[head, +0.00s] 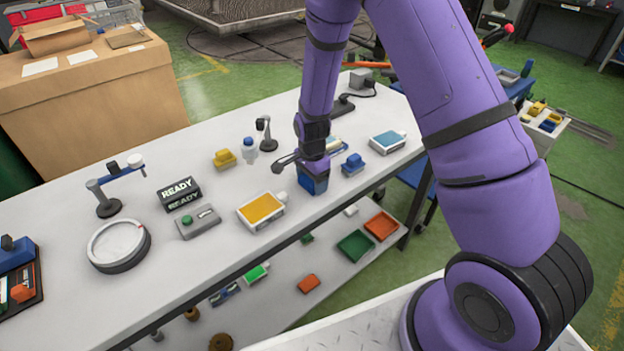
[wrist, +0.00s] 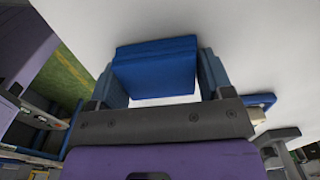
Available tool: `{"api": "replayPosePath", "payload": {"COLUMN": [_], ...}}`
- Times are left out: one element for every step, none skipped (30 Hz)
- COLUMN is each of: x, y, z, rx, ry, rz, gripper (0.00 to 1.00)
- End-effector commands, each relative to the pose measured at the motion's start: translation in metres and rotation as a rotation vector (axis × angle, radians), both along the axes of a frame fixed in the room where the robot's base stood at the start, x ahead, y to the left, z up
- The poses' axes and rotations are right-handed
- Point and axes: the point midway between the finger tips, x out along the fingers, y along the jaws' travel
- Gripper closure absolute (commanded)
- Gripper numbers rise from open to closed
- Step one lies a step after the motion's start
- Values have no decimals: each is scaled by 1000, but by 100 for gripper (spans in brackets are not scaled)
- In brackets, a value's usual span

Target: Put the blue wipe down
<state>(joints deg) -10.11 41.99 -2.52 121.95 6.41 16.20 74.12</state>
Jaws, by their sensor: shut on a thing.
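My gripper (head: 314,182) is low over the white table (head: 345,215), close to its front edge. In the wrist view my gripper (wrist: 160,85) is shut on the blue wipe (wrist: 155,65), a folded blue block between the two fingers. In the head view the fingers and wrist mostly hide the wipe, and I cannot tell whether it touches the tabletop.
A yellow-topped tray (head: 262,210) lies left of my gripper. A blue block with a knob (head: 353,164) and a blue-topped tray (head: 387,142) lie to the right. A yellow block (head: 224,159), white bottle (head: 249,149) and READY sign (head: 179,191) stand further left.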

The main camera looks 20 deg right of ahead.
Motion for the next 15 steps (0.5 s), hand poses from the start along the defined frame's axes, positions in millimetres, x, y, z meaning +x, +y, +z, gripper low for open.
{"api": "replayPosePath", "payload": {"x": [0,0,0,0,0,0,0,0,0,0,0,0,0,0,0], "y": [0,0,0,0,0,0,0,0,0,0,0,0,0,0,0], "z": [0,0,0,-1,-1,-2,-3,-3,-3,-3,-3,-2,-3,-3,-2], "rx": [0,0,0,0,0,0,0,0,0,0,0,0,0,0,0], "ry": [0,0,0,1,1,1,1,0,0,0,0,0,0,0,0], "rz": [0,0,0,0,0,0,1,1,1,1,1,1,1,1,1], "gripper": [56,56,56,56,56,56,56,20,10,4,1,1,1,1,1]}}
